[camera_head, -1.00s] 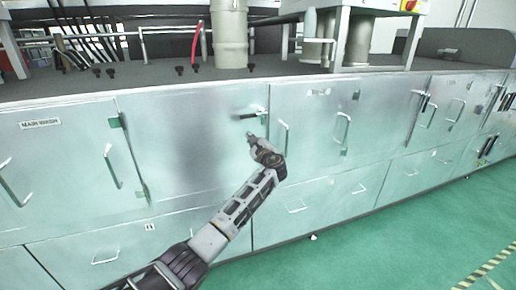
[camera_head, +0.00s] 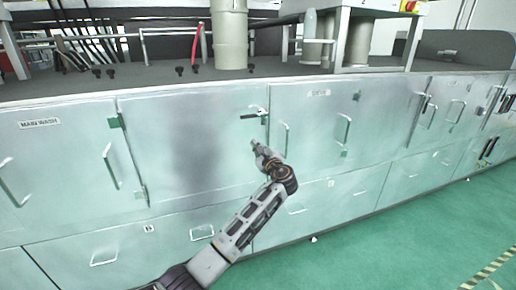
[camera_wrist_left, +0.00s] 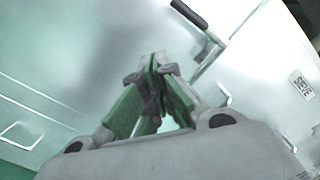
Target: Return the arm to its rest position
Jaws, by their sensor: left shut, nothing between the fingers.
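My left arm comes in from the bottom of the head view. Its left gripper (camera_head: 254,146) is in front of a large metal cabinet door (camera_head: 180,150), below that door's black-handled latch (camera_head: 252,116). The gripper looks apart from the latch. In the left wrist view the gripper (camera_wrist_left: 155,62) has its fingers together with nothing between them. The latch (camera_wrist_left: 190,14) shows there beyond the fingertips, at the top. My right gripper is in neither view.
A row of metal cabinets with doors, drawers and protruding handles (camera_head: 344,129) spans the view. A dark worktop (camera_head: 270,72) above carries a grey column (camera_head: 229,35) and a red hose (camera_head: 196,42). The green floor (camera_head: 400,240) at the lower right is clear.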

